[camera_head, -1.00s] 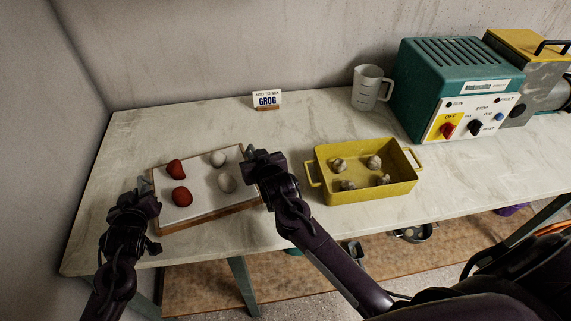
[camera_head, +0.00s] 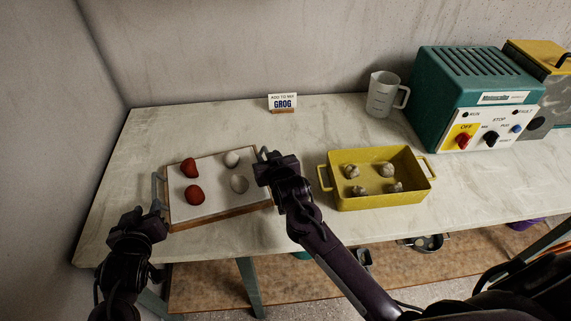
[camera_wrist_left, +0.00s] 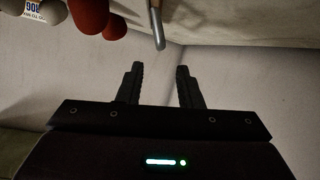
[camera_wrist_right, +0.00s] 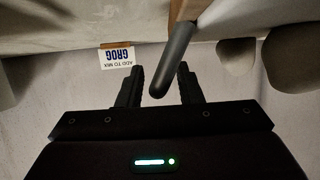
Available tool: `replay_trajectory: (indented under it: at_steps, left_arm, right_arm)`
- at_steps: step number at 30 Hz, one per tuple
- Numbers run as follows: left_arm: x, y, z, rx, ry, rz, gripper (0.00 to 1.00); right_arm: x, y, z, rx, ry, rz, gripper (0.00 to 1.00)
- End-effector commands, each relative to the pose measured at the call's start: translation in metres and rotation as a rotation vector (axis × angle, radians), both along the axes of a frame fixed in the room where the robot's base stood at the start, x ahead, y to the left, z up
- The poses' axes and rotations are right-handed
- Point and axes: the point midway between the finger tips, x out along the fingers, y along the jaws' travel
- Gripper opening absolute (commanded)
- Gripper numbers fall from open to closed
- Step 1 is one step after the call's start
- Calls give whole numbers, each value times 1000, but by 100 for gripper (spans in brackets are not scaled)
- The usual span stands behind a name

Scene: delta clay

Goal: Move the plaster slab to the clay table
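The plaster slab (camera_head: 216,182) is a white board with a wooden edge, lying on the left part of the pale table (camera_head: 310,125). Two red lumps (camera_head: 194,195) and two pale lumps (camera_head: 239,184) sit on it. It has a grey handle on its left (camera_head: 156,190) and right (camera_head: 264,151) ends. My left gripper (camera_head: 150,215) is open and empty, in front of the left handle. The left wrist view shows that handle (camera_wrist_left: 157,30) beyond the fingertips. My right gripper (camera_head: 268,165) is open; in the right wrist view the right handle (camera_wrist_right: 172,62) reaches between its fingers (camera_wrist_right: 161,78).
A yellow tray (camera_head: 380,199) with several pale lumps stands right of my right gripper. A GROG sign (camera_head: 282,102), a measuring jug (camera_head: 383,95) and a green machine (camera_head: 470,90) stand behind. A wall bounds the left side. Some tabletop between sign and slab is clear.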

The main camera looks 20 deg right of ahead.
Motion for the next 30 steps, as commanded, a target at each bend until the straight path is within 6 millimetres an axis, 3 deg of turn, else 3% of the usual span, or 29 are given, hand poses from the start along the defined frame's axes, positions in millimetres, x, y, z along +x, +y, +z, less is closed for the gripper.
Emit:
replay_trajectory:
  at_steps: [4,11,24,30]
  left_arm:
    - [-18,2,7,-1,0,0,33]
    - [-24,3,10,0,-1,1,33]
    - [-24,3,10,0,-1,0,33]
    - [-23,3,10,0,-1,0,33]
  right_arm:
    - [0,0,0,0,0,0,33]
    - [-11,0,3,1,1,0,33]
    - [-91,3,37,1,2,0,33]
    - [-109,4,45,0,0,0,33]
